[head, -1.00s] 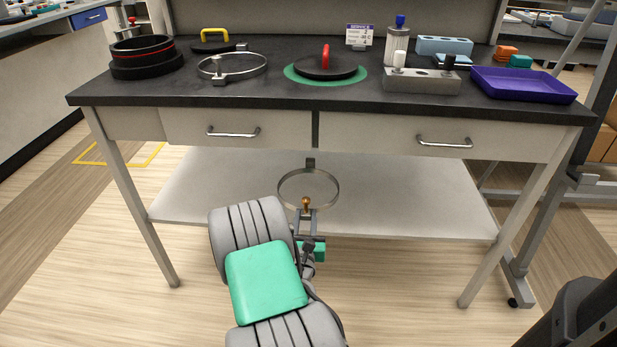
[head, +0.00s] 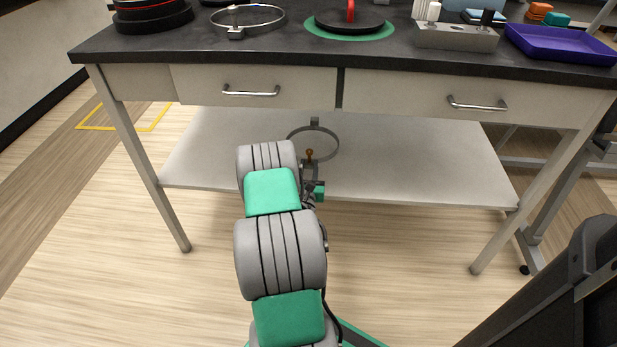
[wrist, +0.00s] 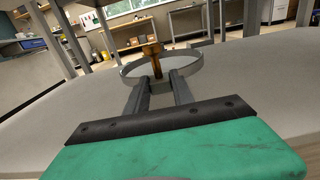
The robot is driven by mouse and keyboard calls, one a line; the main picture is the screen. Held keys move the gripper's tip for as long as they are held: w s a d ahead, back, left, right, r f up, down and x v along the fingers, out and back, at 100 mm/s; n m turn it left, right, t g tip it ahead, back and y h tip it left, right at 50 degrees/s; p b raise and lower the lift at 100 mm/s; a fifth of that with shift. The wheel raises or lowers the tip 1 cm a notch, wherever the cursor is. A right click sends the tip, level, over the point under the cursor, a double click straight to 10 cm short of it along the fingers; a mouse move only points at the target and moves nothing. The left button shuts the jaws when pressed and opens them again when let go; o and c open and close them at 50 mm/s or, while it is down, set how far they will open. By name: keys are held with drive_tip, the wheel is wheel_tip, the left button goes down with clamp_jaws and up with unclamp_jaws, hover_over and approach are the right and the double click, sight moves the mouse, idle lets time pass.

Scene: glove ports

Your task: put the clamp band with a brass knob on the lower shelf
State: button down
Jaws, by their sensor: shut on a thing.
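The clamp band with a brass knob (head: 338,143) is a thin metal ring over the lower shelf (head: 430,165), under the bench top. Its brass knob (head: 309,154) is on the near side, toward me. My gripper (head: 310,166) is shut on the band at the knob. In the wrist view the two fingers reach the knob (wrist: 153,58), and the ring (wrist: 185,62) extends beyond them, roughly level. The ring appears close above the shelf surface (wrist: 250,75); I cannot tell whether it touches.
The bench top (head: 280,55) with two drawers hangs above the shelf. A second clamp band (head: 248,22), a black lid with a red handle (head: 350,18) and a purple tray (head: 565,45) are on top. Bench legs (head: 140,165) flank the shelf, which looks otherwise clear.

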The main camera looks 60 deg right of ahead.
sight(309, 178)
drive_tip(key=shift+w+d+f, duration=0.25)
drive_tip(key=shift+f, duration=0.15)
wheel_tip(309, 178, down, 4)
drive_tip(key=shift+w+d+r+b, duration=0.1)
drive_tip(key=shift+r+b, duration=0.15)
drive_tip(key=shift+b, duration=0.85)
drive_tip(key=shift+r, duration=0.15)
drive_tip(key=c, duration=1.1)
unclamp_jaws()
